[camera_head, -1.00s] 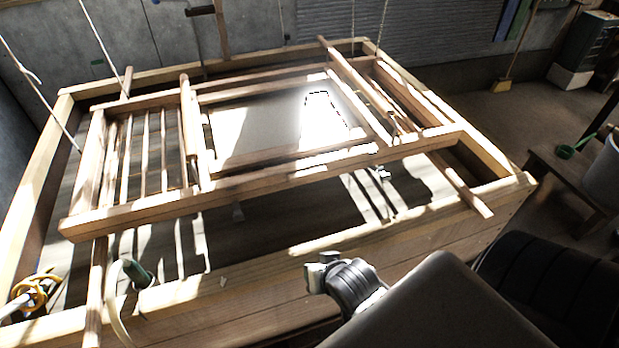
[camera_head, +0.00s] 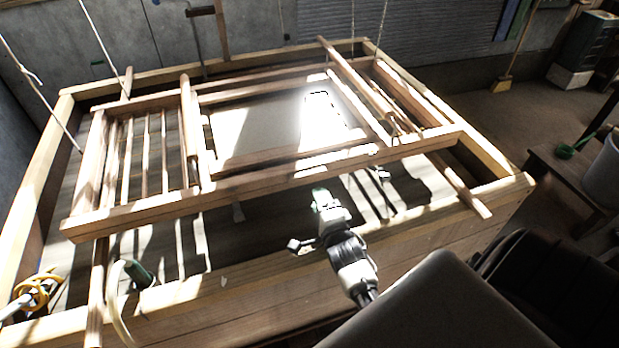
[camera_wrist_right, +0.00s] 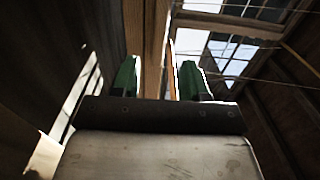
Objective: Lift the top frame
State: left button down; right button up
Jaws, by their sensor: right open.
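The top frame (camera_head: 290,161) is a pale wooden rectangle around a white sheet (camera_head: 255,122). It lies on the larger wooden hanging mould (camera_head: 270,180), which hangs on ropes over a wooden vat. My right gripper (camera_head: 320,197) is open and empty, just in front of and below the mould's front rail, above the vat's opening. The right wrist view shows its two green fingertips (camera_wrist_right: 158,80) apart, with a wooden bar (camera_wrist_right: 158,35) beyond them; I cannot tell whether it touches them.
The vat's front edge (camera_head: 250,282) runs beneath my right wrist. A curved pale hose (camera_head: 115,300) and a dark green piece (camera_head: 138,272) sit at the front left, near a yellow cord (camera_head: 35,290). A bench (camera_head: 570,185) stands at the right.

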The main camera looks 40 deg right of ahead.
aim_at(309, 178)
jog(key=x, duration=0.8)
jog(key=shift+p, duration=0.4)
jog(key=shift+c, duration=0.2)
grip_shut()
